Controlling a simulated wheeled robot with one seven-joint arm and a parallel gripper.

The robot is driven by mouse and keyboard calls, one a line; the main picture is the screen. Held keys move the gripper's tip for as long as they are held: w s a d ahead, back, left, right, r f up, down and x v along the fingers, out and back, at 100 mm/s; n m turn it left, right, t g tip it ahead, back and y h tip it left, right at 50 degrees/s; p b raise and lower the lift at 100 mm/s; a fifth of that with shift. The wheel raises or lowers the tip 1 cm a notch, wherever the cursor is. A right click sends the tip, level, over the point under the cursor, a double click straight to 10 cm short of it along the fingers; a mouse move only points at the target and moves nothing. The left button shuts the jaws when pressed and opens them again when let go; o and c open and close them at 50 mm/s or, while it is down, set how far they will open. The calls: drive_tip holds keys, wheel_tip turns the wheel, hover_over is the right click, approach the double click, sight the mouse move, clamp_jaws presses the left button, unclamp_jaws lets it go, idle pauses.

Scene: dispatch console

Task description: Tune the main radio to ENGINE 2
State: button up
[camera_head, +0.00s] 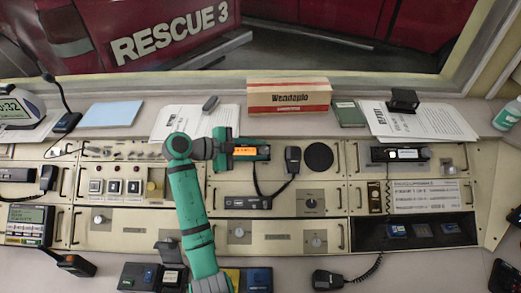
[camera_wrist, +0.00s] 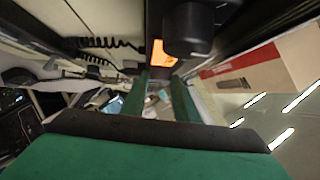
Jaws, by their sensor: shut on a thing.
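A black radio with an orange display (camera_head: 246,151) is set in the upper middle of the console. My green gripper (camera_head: 224,148) is at its left end and covers that part of the radio. In the wrist view the orange display (camera_wrist: 162,54) shows beyond my gripper (camera_wrist: 161,88), with a black round knob (camera_wrist: 188,30) beside it. The display's text and the knob's setting cannot be read.
A cardboard box (camera_head: 289,97) stands behind the radio. A hand microphone (camera_head: 293,158) hangs to its right. Papers (camera_head: 190,121) lie behind my arm.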

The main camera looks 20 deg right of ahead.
drive_tip(key=o, duration=1.1)
drive_tip(key=shift+a+f, duration=0.1)
drive_tip(key=shift+c, duration=0.2)
drive_tip(key=shift+a, duration=0.15)
drive_tip(key=shift+s+r, duration=0.15)
drive_tip(key=shift+r, duration=0.05)
drive_tip(key=shift+a+r, duration=0.15)
drive_tip(key=shift+a, duration=0.2)
drive_tip(key=v, duration=1)
drive_tip(key=shift+a, duration=0.2)
